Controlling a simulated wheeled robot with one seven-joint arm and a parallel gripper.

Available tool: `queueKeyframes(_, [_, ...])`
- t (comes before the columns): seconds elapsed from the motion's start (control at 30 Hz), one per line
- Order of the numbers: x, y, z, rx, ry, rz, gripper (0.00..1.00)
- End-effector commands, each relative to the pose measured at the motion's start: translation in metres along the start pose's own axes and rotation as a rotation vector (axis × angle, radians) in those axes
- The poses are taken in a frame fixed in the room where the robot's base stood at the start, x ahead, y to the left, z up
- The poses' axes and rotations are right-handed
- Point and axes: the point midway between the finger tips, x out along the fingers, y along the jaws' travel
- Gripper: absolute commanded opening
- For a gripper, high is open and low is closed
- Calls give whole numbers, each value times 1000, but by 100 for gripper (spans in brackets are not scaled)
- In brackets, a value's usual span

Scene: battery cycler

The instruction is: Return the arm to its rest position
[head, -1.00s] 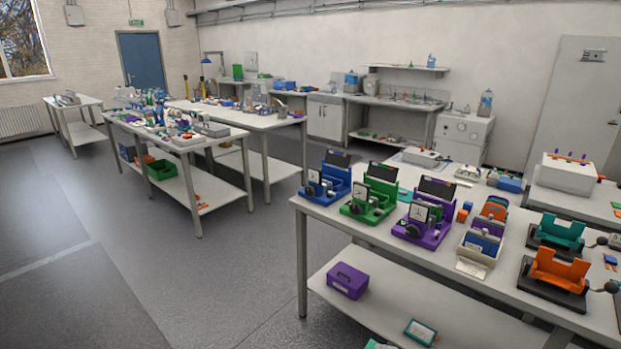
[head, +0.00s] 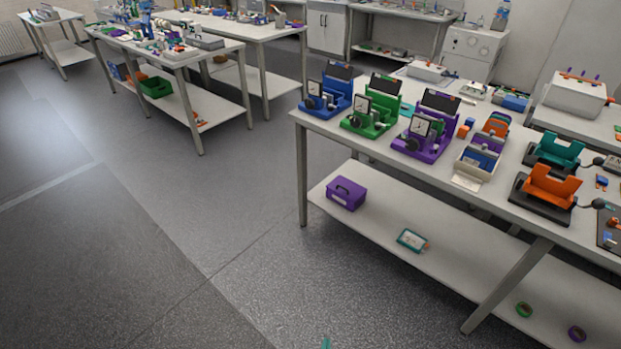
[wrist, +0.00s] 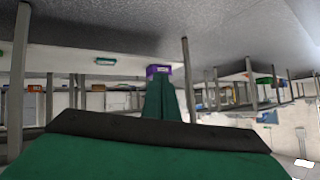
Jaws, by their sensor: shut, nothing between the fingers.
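My gripper (wrist: 163,95) shows in the wrist view as teal fingers closed together, with nothing between them. Its dark and teal body fills the bottom of that view. In the head view only a small teal tip (head: 326,344) shows at the bottom edge, which looks like part of my gripper. It is over open floor, left of the near workbench (head: 305,115). The rest of my arm is out of the head view. The wrist view is upside down, with the floor at the top.
The near workbench holds blue (head: 325,98), green (head: 372,110) and purple (head: 425,130) devices and an orange cradle (head: 550,187). A purple box (head: 346,193) and a framed tablet (head: 411,240) lie on its lower shelf. The grey floor (head: 180,240) left of it is clear.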

Motion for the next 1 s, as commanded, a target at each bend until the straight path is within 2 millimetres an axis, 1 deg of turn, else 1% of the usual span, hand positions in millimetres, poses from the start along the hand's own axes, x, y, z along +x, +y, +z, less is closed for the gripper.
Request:
queueKeyframes(0.03, [-20, -2, 9, -12, 9, -9, 0])
queueKeyframes(0.17, [-68, -7, 17, -47, 49, -33, 0])
queueKeyframes(0.2, [-83, -8, 18, -58, 62, -39, 0])
queueKeyframes(0.33, [-132, -12, 18, -94, 103, -60, 0])
queueKeyframes(0.43, [-170, -14, 14, -122, 136, -75, 0])
queueKeyframes(0.57, [-220, -17, 4, -159, 178, -95, 0])
queueKeyframes(0.6, [-234, -18, -1, -172, 191, -102, 0])
queueKeyframes(0.67, [-257, -19, -8, -190, 211, -111, 0])
queueKeyframes(0.7, [-272, -20, -14, -201, 224, -117, 0])
queueKeyframes(0.8, [-307, -23, -30, -232, 258, -132, 0])
queueKeyframes(0.9, [-336, -26, -47, -258, 288, -144, 0])
queueKeyframes(1.0, [-358, -29, -61, -278, 312, -155, 0])
